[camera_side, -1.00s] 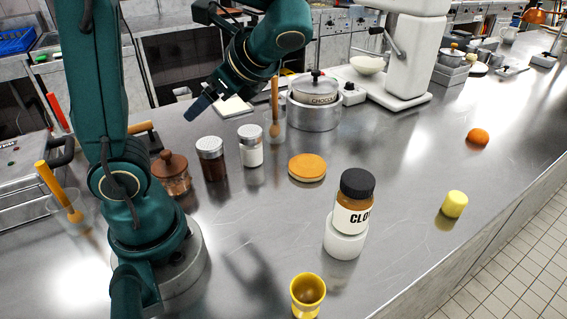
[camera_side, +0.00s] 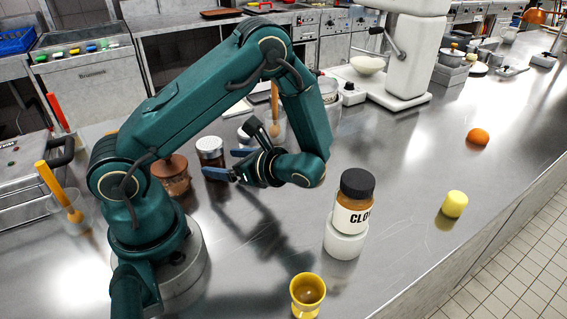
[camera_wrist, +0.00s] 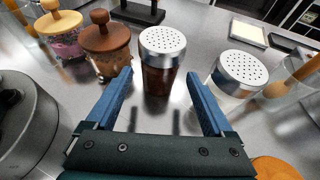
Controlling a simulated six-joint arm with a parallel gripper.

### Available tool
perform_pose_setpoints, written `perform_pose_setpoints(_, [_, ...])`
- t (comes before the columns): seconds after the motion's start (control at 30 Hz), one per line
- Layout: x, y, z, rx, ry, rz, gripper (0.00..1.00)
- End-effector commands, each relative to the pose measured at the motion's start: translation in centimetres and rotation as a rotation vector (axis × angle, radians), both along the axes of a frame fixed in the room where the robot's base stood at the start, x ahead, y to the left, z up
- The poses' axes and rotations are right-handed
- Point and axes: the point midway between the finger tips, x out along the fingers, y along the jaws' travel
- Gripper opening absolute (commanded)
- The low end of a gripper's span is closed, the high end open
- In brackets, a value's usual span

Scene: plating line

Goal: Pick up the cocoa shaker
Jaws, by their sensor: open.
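The cocoa shaker (camera_side: 210,151) is a glass jar of dark brown powder with a perforated metal lid. It stands upright on the steel counter, and in the wrist view the shaker (camera_wrist: 159,75) is beyond the fingertips, centred between them. My gripper (camera_side: 233,163) is open and empty, its blue fingers pointing at the shaker from the right; in the wrist view the gripper (camera_wrist: 160,88) shows both fingers spread. A second shaker (camera_wrist: 238,75) with white contents stands just right of it, close to the right finger. In the side view my arm mostly hides that one.
A brown lidded jar (camera_wrist: 106,45) stands close on the left, with a pink jar with a wooden lid (camera_wrist: 62,30) behind it. A labelled clove jar (camera_side: 354,200) sits on a white stand (camera_side: 344,241). A yellow cup (camera_side: 307,293) is nearer the front.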

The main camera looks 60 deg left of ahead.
Motion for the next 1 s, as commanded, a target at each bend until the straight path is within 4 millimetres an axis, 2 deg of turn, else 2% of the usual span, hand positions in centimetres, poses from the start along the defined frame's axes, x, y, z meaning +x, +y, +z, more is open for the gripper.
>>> perform_pose_setpoints(0.17, [-0.3,0.6,-1.0,0.001,0.001,0.002,0.86])
perform_pose_setpoints(0.5, [-1.6,4.0,-2.5,0.001,0.001,0.003,0.86])
perform_pose_setpoints(0.83, [-1.7,4.4,-2.7,-0.001,0.0,0.0,0.86])
perform_pose_setpoints(0.87, [-1.7,4.4,-2.7,-0.001,0.0,0.0,0.83])
perform_pose_setpoints(1.0, [-1.7,4.4,-2.7,-0.001,0.0,0.0,0.29])
